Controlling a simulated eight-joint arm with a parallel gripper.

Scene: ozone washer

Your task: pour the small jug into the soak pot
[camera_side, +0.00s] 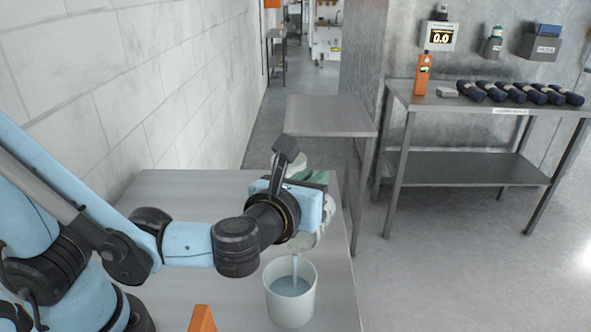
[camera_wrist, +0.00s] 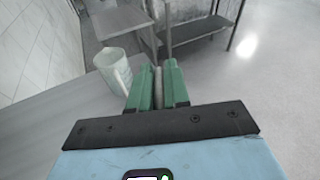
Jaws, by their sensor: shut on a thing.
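My gripper (camera_side: 318,185) has green fingers, which also show in the wrist view (camera_wrist: 158,88). It is shut on the small jug (camera_side: 303,241), a pale vessel tilted over the soak pot and mostly hidden by my gripper. In the wrist view only a thin pale strip (camera_wrist: 157,80) shows between the fingers. The soak pot (camera_side: 277,306) is a white, round, open pot upright on the near table. A thin stream of water (camera_side: 295,270) falls from the jug into the pot. Water shows inside the pot, below its rim.
An orange object (camera_side: 202,319) is at the near table's front. A low table (camera_side: 330,115) stands behind. A steel bench (camera_side: 470,108) at right holds several dark rolls and an orange device.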

